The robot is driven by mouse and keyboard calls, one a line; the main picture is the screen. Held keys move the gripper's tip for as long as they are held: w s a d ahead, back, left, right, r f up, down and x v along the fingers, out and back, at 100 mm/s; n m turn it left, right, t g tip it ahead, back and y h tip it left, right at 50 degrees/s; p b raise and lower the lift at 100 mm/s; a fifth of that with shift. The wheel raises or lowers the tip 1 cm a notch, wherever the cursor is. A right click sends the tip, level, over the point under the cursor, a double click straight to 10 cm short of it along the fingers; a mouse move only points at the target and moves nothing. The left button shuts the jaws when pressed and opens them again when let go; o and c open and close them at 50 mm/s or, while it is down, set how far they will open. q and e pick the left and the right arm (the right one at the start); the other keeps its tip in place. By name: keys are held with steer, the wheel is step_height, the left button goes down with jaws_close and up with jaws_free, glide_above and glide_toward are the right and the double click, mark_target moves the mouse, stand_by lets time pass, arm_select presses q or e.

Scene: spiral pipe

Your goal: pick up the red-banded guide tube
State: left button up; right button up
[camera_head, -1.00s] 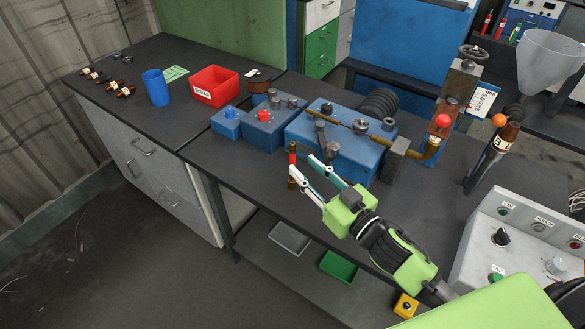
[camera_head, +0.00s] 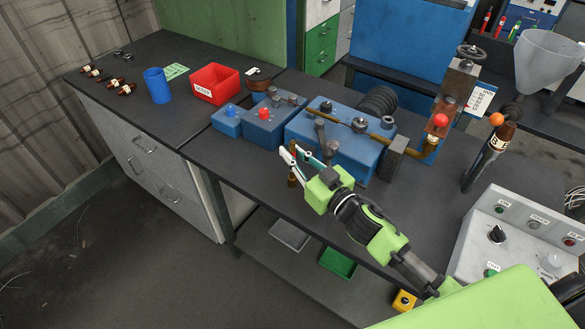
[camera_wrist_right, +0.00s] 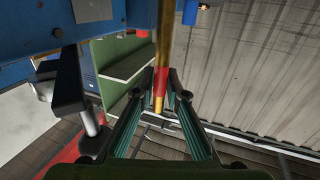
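The guide tube is a thin brass tube standing upright near the front edge of the bench; its brass lower part (camera_head: 292,181) shows below my gripper in the head view. In the right wrist view its red band (camera_wrist_right: 160,84) lies between my fingertips. My right gripper (camera_head: 293,154) reaches it from the right, with one finger on each side of the tube. The fingers (camera_wrist_right: 161,80) look open, with a narrow gap beside the tube. My left gripper is out of view.
A blue machine block (camera_head: 335,150) with levers and a brass pipe stands just behind the tube. Smaller blue boxes (camera_head: 265,130), a red bin (camera_head: 215,85) and a blue cup (camera_head: 157,86) are farther left. A grey control panel (camera_head: 515,235) is at right.

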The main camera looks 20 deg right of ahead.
steer(key=shift+r, duration=0.1)
jaws_close()
steer(key=shift+r, duration=0.55)
steer(key=s+a+r, duration=0.4)
steer(key=s+r, duration=0.7)
steer(key=s, duration=0.2)
steer(key=shift+s+r, duration=0.2)
steer(key=shift+r, duration=0.2)
